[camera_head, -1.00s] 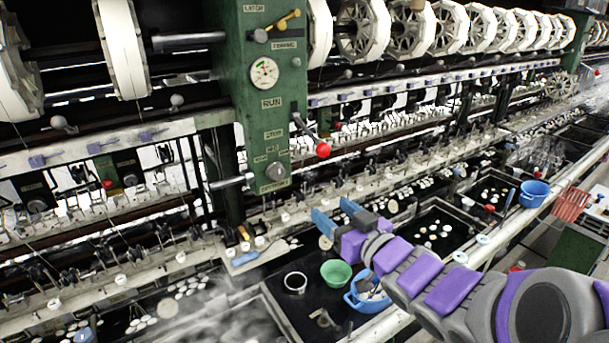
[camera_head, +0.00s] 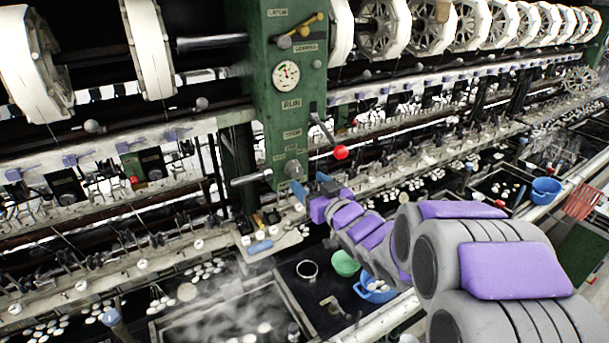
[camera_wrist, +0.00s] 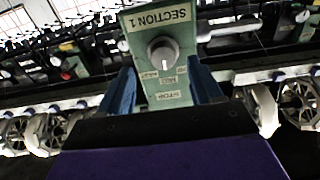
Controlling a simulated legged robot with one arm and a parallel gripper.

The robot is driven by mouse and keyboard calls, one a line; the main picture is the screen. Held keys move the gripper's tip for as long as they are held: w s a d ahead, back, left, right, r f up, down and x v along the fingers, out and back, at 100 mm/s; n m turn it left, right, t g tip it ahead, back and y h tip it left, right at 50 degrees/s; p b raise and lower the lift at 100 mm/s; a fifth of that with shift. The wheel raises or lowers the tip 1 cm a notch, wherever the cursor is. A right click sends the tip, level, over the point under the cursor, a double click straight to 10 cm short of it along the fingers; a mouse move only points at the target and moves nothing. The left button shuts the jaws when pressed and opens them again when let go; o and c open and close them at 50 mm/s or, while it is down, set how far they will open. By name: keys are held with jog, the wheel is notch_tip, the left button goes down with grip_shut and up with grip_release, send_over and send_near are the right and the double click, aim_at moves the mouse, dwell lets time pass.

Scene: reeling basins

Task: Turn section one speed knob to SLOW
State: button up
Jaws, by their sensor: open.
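The section one speed knob (camera_wrist: 163,50) is a round grey knob on the green post, shown upside down in the wrist view beside the "SECTION 1" plate (camera_wrist: 157,17). A light mark shows on its face, toward the small labels (camera_wrist: 168,79), which are too blurred to read surely. In the head view the knob (camera_head: 294,168) is low on the post, partly close behind my fingers. My gripper (camera_wrist: 162,88) has its two blue fingers spread, one to each side of the post below the knob in the picture. In the head view my gripper (camera_head: 311,184) is just before the post, apparently not holding the knob.
A lever with a red ball (camera_head: 340,152) sticks out right of the post, just above my gripper. A metal bar (camera_head: 250,178) juts left. A green bowl (camera_head: 345,263), a blue basin (camera_head: 373,289) and steaming basins lie below my arm.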

aim_at(296, 174)
jog(key=w+a, duration=0.1)
jog(key=a, duration=0.1)
jog(key=w+a, duration=0.2)
jog(key=shift+w+d, duration=0.3)
jog(key=shift+d, duration=0.9)
jog(key=shift+a, duration=0.9)
jog(key=c, duration=0.7)
jog(key=shift+w+d, duration=0.1)
jog(key=shift+c, duration=1.8)
